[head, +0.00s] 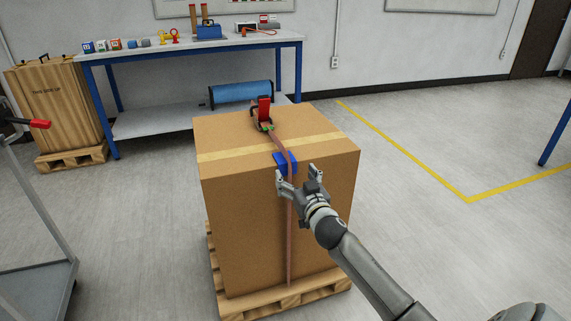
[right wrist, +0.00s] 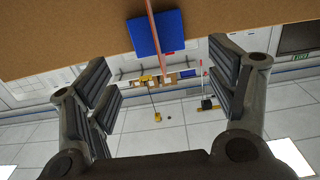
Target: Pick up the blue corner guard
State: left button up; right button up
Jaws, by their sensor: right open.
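The blue corner guard (head: 281,160) sits at the top front edge of a large cardboard box (head: 240,210). A reddish strap (head: 290,250) runs over it and down the front of the box. My right gripper (head: 298,174) is open and empty in front of the guard and covers part of it in the head view. In the right wrist view the guard (right wrist: 145,36) shows at the top, with the strap across it, beyond and between the open fingers (right wrist: 163,82). The fingers look apart from the guard. My left gripper is not in view.
A red-handled ratchet (head: 264,110) sits on the strap on top of the box. The box stands on a wooden pallet (head: 240,305). A workbench (head: 130,54) with several items is behind, a wooden crate (head: 60,105) left. The floor at right is clear.

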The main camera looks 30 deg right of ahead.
aim_at(288, 164)
jog(key=shift+w+d+r, duration=0.1)
jog(key=shift+w+d, duration=0.05)
jog(key=shift+w, duration=0.3)
jog(key=shift+b+x, duration=0.35)
jog(key=shift+x, duration=1.65)
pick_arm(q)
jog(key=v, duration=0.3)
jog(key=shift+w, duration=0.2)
pick_arm(e)
jog(key=shift+c, duration=0.2)
jog(key=c, duration=0.9)
